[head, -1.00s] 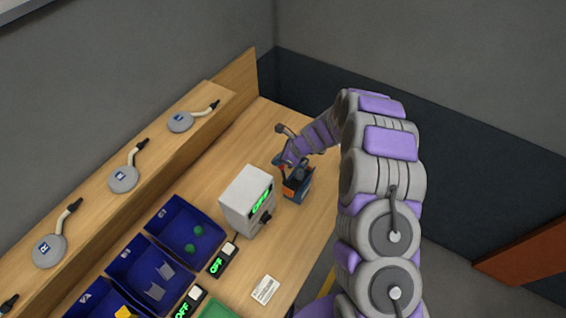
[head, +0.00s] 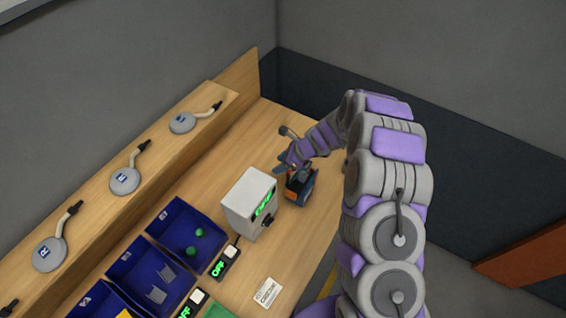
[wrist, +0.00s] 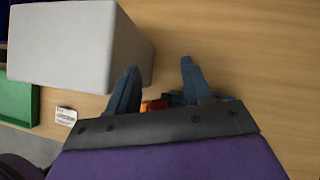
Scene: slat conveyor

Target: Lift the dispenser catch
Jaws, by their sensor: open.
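A small dark blue box with orange parts (head: 301,188), which looks like the dispenser, stands on the wooden bench beside a pale grey box. My gripper (head: 286,164) is at its upper left end in the head view and partly covers it. I cannot make out the catch there. In the wrist view my gripper (wrist: 159,78) is open, with two blue-grey fingers spread apart. Small red and orange parts (wrist: 156,104) show low between the fingers, mostly hidden by the gripper body. I see nothing held, and cannot tell whether the fingers touch the box.
The grey box (head: 240,207) with a green display stands close on the left; it also fills the upper left of the wrist view (wrist: 70,45). Blue bins (head: 215,230), OFF switches (head: 225,262) and a paper label (head: 268,291) lie nearer. Bare bench shows behind.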

